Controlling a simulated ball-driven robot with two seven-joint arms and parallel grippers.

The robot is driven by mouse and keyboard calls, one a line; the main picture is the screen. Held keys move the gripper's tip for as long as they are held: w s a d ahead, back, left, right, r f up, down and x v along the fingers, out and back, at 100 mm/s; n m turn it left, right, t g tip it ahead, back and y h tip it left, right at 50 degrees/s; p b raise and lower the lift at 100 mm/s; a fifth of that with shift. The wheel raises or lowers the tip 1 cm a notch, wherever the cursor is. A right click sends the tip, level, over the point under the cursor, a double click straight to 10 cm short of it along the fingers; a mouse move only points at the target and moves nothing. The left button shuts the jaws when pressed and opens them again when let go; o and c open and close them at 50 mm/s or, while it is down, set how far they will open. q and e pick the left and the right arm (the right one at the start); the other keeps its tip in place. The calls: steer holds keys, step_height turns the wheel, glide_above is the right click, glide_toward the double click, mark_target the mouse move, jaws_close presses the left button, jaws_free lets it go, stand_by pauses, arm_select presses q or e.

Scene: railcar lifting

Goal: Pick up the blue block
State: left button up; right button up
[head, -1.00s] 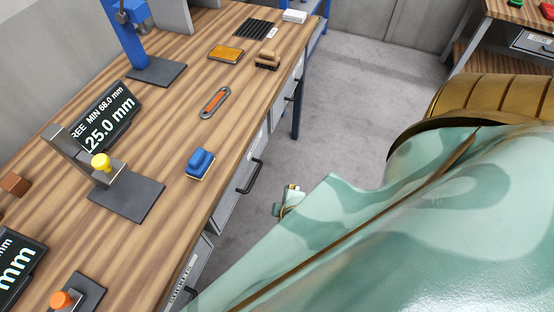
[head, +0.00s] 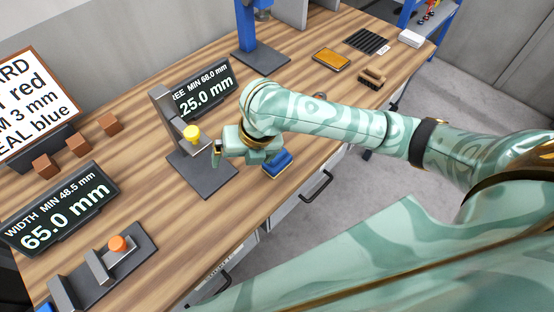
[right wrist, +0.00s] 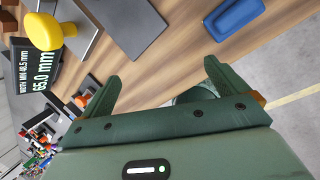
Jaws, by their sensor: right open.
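The blue block (head: 277,163) lies near the front edge of the wooden bench, with a tan layer showing along its underside. My right gripper (head: 218,151) is above the bench, to the left of the block and close to the yellow knob. Its arm covers part of the bench behind the block. In the right wrist view, the gripper (right wrist: 160,76) is open with nothing between its fingers. The blue block (right wrist: 234,17) shows there at the top, beyond the right finger and apart from it. My left gripper is not in view.
A grey gauge stand (head: 207,175) with a yellow knob (head: 191,132) stands left of the block. A second gauge with an orange knob (head: 117,243) is at the front left. Brown blocks (head: 78,144), displays and a blue-posted stand (head: 248,32) are farther back.

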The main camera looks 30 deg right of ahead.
mark_target(277, 158)
steer(key=w+d+r+n+g+h, duration=0.35)
steer(key=d+n, duration=0.25)
steer(key=d, duration=0.4)
steer(key=shift+t+y, duration=0.25)
steer(key=shift+y, duration=0.2)
step_height(277, 158, down, 9)
steer(key=b, duration=0.3)
steer(key=shift+s+d, duration=0.15)
steer(key=f+b, duration=0.2)
steer(key=f, duration=0.4)
steer(key=shift+a, duration=0.2)
steer(key=c, duration=1.1)
